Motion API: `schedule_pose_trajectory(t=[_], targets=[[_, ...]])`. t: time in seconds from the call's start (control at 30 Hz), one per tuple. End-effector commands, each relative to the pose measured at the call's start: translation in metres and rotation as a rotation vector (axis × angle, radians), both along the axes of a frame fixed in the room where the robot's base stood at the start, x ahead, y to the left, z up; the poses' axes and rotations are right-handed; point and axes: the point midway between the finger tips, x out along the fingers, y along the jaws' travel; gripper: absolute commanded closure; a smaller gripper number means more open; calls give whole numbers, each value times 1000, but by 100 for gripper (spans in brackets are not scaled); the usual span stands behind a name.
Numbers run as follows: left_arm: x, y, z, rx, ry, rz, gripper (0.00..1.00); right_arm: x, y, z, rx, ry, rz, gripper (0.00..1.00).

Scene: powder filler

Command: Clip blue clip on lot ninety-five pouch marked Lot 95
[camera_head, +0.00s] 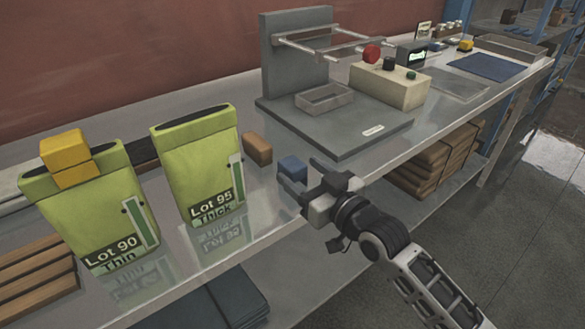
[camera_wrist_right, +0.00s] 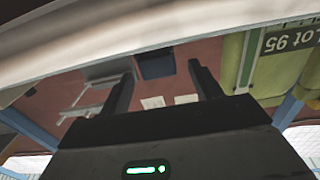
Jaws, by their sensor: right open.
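The green Lot 95 Thick pouch (camera_head: 195,160) stands upright on the bench, its top open and no clip on it. It also shows at the right of the right wrist view (camera_wrist_right: 232,62). The blue clip (camera_head: 292,167) lies on the bench to the right of the pouch. In the right wrist view the blue clip (camera_wrist_right: 156,64) appears between the fingers, beyond their tips. My right gripper (camera_head: 304,178) is open and empty, its fingers pointing at the clip from the bench's front edge. Whether a finger touches the clip I cannot tell. My left gripper is out of view.
The green Lot 90 Thin pouch (camera_head: 85,215) stands at left with a yellow clip (camera_head: 66,156) on its top. A brown block (camera_head: 257,148) lies between the Lot 95 pouch and the blue clip. A grey fixture base (camera_head: 350,135) with a control box (camera_head: 395,88) stands behind the clip.

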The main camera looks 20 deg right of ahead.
Motion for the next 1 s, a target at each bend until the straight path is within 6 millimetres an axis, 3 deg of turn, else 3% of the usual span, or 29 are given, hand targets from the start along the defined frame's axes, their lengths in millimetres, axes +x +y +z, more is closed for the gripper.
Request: schedule_pose_trajectory(t=[0.2, 0.5, 0.53, 0.7, 1.0], targets=[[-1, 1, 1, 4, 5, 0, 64, 31, 11, 4, 2, -2, 1, 36], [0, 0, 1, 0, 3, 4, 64, 37, 13, 3, 0, -1, 2, 36], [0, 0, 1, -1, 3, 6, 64, 37, 13, 3, 0, -1, 2, 39], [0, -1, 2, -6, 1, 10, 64, 37, 13, 3, 0, -1, 1, 84], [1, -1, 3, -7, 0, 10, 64, 37, 13, 4, -1, -1, 1, 84]])
